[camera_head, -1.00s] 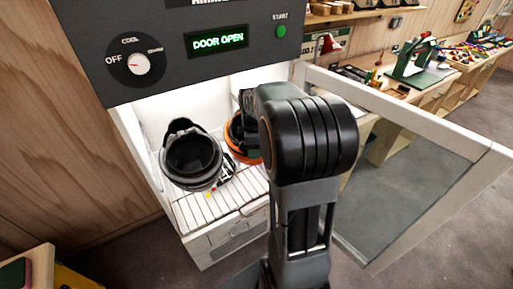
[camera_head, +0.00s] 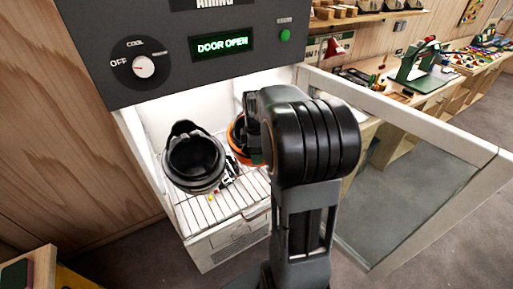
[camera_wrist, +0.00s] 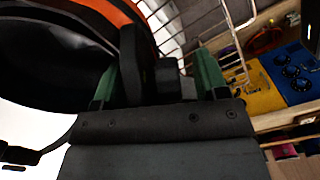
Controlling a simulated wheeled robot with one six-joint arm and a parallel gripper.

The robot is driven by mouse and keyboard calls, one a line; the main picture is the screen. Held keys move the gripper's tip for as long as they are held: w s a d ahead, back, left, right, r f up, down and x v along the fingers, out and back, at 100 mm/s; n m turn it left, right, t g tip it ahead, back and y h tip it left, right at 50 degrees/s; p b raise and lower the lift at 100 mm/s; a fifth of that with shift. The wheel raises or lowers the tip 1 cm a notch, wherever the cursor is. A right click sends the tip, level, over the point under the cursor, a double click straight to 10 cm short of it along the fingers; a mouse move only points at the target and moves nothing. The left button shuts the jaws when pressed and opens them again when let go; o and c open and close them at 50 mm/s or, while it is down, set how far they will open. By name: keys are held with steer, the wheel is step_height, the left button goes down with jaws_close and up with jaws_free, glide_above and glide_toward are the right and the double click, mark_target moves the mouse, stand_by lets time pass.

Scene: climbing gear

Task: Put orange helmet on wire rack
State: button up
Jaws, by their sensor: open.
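The orange helmet (camera_head: 236,138) is inside the open cabinet, at the right of the black helmet (camera_head: 194,162), partly hidden by my arm. In the wrist view its orange rim (camera_wrist: 112,11) and dark inside fill the upper left. The wire rack (camera_head: 228,204) is the cabinet's white shelf; its bars also show in the wrist view (camera_wrist: 222,22). My gripper (camera_wrist: 155,80) is open, with green fingers apart. A dark part lies between the fingers, beside the helmet's rim; whether they touch it I cannot tell. The fingertips are hidden in the head view.
The cabinet door (camera_head: 430,195) stands open at the right, close to my arm. A small strap item (camera_head: 229,172) lies by the black helmet. A control panel (camera_head: 190,50) overhangs the opening.

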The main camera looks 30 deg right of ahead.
step_height(320, 180, up, 14)
stand_by(0.6)
steer(key=shift+f, duration=0.1)
stand_by(0.4)
steer(key=shift+w+d+f+m, duration=0.1)
steer(key=shift+w+m, duration=0.05)
steer(key=shift+m, duration=0.45)
steer(key=shift+w+d+f+m, duration=0.1)
steer(key=shift+w+m, duration=0.05)
steer(key=shift+m, duration=0.45)
steer(key=f+m, duration=0.2)
steer(key=m, duration=0.1)
steer(key=s+a+f+m, duration=0.1)
steer(key=shift+a+f+m+t, duration=0.1)
steer(key=shift+f+m+t, duration=0.3)
steer(key=s+a+f+m+t, duration=0.1)
steer(key=s+a+f+m, duration=0.1)
steer(key=s+a, duration=0.3)
steer(key=s+a+f+m+t, duration=0.2)
steer(key=s+a, duration=0.4)
steer(key=a, duration=0.3)
steer(key=shift+s+a+f+m, duration=0.2)
steer(key=shift+f+m, duration=0.2)
steer(key=shift+c, duration=0.2)
